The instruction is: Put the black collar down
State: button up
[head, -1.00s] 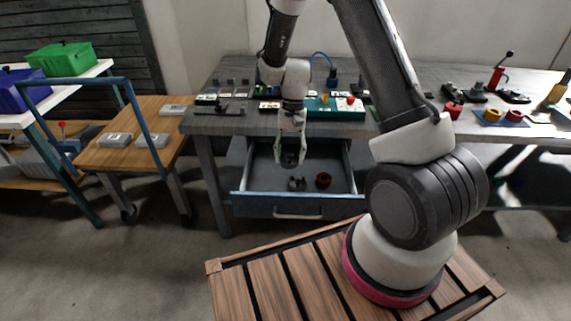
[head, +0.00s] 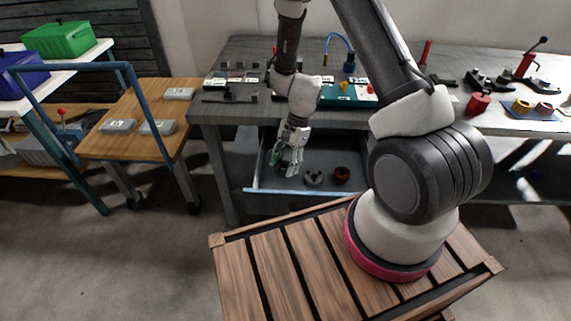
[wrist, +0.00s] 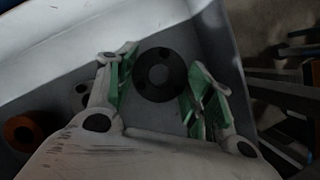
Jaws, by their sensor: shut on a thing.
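The black collar (wrist: 158,76) is a dark round disc with a central hole and small holes around it. In the wrist view it sits between the green pads of my gripper (wrist: 157,88), which is shut on it. In the head view my gripper (head: 285,160) is tilted, fingers down, inside the left part of the open drawer (head: 268,191). The collar is hard to make out there. I cannot tell whether its underside touches the drawer floor.
A grey flanged part (head: 313,178) and a brown ring (head: 342,174) lie in the drawer, right of my gripper. The drawer walls are close on the left. The workbench (head: 225,112) above holds several parts. A wooden side table (head: 140,105) with grey blocks stands left.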

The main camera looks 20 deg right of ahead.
jog(key=shift+f, duration=0.35)
jog(key=shift+f, duration=0.1)
jog(key=shift+f, duration=0.4)
jog(key=shift+f, duration=0.1)
jog(key=o, duration=1.3)
jog(key=shift+c, duration=0.2)
